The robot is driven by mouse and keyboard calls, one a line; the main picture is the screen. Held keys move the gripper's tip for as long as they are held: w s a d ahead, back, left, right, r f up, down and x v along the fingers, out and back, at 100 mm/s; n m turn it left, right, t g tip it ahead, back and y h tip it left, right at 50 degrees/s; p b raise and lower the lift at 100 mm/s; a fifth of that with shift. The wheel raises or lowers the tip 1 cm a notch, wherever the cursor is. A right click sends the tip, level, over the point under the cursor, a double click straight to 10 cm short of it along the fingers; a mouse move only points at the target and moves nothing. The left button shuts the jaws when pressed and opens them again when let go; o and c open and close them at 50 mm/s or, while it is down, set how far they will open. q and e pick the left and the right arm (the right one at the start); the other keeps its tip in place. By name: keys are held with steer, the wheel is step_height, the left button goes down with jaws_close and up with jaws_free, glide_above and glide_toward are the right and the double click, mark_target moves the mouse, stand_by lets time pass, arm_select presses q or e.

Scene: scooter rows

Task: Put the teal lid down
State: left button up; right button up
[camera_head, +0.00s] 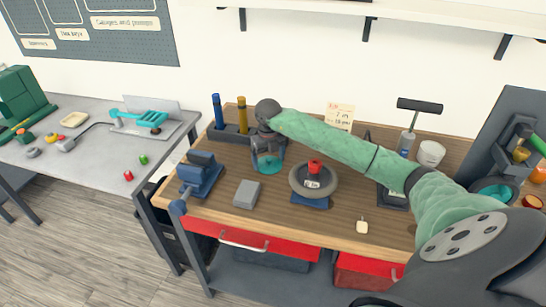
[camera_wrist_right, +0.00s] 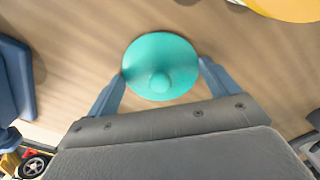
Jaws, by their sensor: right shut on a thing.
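The teal lid (camera_head: 267,165) is a round disc with a small knob, low over the wooden workbench. It shows in full in the right wrist view (camera_wrist_right: 160,66), knob toward the camera, with a finger at each side of its rim. My right gripper (camera_head: 267,158) points down and is shut on the lid. I cannot tell whether the lid touches the bench top. My left gripper is not in view.
On the workbench (camera_head: 330,226), a blue vise (camera_head: 201,175) and a grey block (camera_head: 246,194) stand left of the lid. A grey ring (camera_head: 296,181) around a red-topped item is to its right. A holder with blue and yellow markers (camera_head: 242,115) is behind.

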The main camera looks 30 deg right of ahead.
steer(key=shift+s+a, duration=0.1)
steer(key=shift+a, duration=0.05)
steer(key=shift+s+a+r, duration=0.1)
steer(key=shift+a+r, duration=0.1)
steer(key=shift+a, duration=0.1)
steer(key=shift+f, duration=0.15)
steer(key=o, duration=0.7)
steer(key=shift+d+f, duration=0.1)
steer(key=shift+d, duration=0.15)
steer(key=shift+o, duration=0.7)
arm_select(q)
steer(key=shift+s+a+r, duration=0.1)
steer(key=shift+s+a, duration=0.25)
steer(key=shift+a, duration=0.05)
arm_select(e)
steer(key=shift+a, duration=0.1)
steer(key=shift+r, duration=0.2)
